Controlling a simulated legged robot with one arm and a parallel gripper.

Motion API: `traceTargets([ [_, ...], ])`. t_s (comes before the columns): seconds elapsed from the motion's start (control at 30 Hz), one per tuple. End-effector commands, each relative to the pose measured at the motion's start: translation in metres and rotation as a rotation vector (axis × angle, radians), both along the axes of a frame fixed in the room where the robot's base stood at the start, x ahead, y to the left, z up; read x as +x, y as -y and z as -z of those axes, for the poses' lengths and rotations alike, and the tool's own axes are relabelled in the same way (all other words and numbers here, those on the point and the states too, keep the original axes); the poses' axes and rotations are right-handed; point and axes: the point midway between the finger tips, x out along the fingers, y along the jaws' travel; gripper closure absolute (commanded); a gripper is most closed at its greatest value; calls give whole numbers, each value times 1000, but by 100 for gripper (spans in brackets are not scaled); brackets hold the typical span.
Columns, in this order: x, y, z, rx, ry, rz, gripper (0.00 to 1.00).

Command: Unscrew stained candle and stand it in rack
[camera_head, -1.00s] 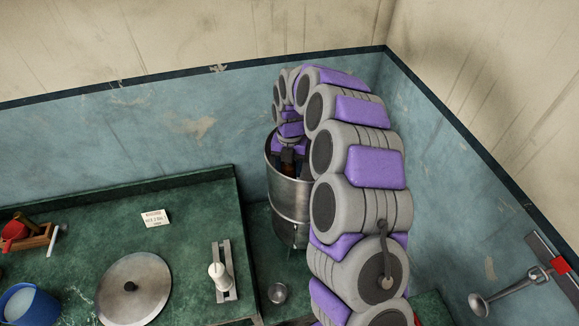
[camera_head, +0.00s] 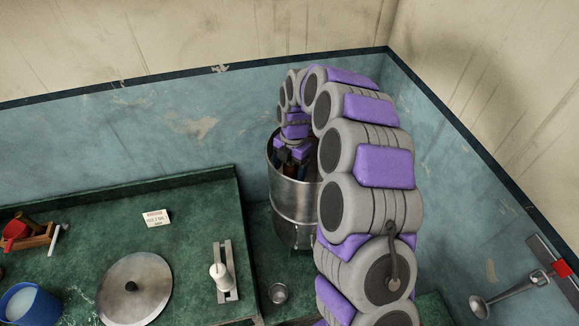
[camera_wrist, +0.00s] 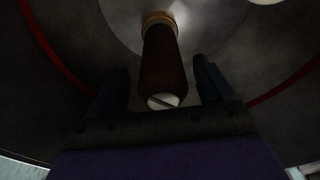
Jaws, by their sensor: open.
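A dark brown candle (camera_wrist: 162,65) stands inside the steel pot, with a brass-coloured collar at its far end and a pale slotted near end. In the wrist view it lies between the two dark fingers of my gripper (camera_wrist: 160,88), which are open with gaps on both sides. In the head view my gripper (camera_head: 291,158) reaches down into the tall steel pot (camera_head: 290,204), and the arm hides the pot's right side. A grey metal stand (camera_head: 231,287), which looks like the rack, sits on the green counter with a white candle-like piece (camera_head: 220,272) on it.
A round steel lid (camera_head: 134,288), a small sign (camera_head: 156,218), a blue bucket (camera_head: 24,308) and a wooden tray (camera_head: 38,240) are on the counter. A small metal cup (camera_head: 278,293) is below the pot. Walls rise behind and at right.

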Motion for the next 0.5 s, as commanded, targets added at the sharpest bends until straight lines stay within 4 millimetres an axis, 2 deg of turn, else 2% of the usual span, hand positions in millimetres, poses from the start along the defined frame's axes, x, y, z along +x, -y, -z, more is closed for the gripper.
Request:
traceTargets([
  [0.13,0,0,0,-1,1,78,20],
  [0.33,-1,0,0,-2,-1,332,20],
  [0.5,-1,0,0,-1,-2,452,20],
])
